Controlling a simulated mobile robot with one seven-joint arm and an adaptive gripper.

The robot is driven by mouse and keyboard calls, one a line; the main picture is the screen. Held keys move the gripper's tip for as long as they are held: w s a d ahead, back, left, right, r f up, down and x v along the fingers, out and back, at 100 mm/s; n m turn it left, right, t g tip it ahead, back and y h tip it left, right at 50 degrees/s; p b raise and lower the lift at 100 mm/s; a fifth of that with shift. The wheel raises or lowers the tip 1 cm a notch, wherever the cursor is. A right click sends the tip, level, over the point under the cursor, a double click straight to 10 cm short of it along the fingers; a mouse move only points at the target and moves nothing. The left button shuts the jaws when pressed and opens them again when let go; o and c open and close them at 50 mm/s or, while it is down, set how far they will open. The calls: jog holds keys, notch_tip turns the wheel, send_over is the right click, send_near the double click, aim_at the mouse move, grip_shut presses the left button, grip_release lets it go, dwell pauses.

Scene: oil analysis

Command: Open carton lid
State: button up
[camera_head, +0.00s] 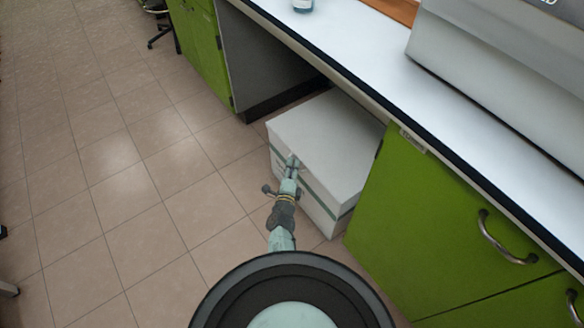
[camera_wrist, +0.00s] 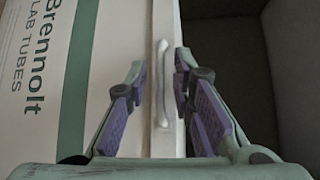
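A white carton (camera_head: 328,138) with a green stripe stands on the floor under the bench, its lid shut. In the wrist view the carton's side (camera_wrist: 35,100) carries the printed words "Brennolt LAB TUBES", and a pale raised handle or tab (camera_wrist: 162,82) runs along the lid edge. My gripper (camera_head: 291,163) is at the carton's front edge. In the wrist view my gripper (camera_wrist: 160,85) is open, with one finger on each side of the tab. I cannot tell whether either finger touches it.
The white bench top (camera_head: 365,50) overhangs the carton. A green cabinet (camera_head: 440,230) with metal handles stands close on the carton's right, and another green cabinet (camera_head: 197,45) stands to the left.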

grip_shut()
dwell(0.6)
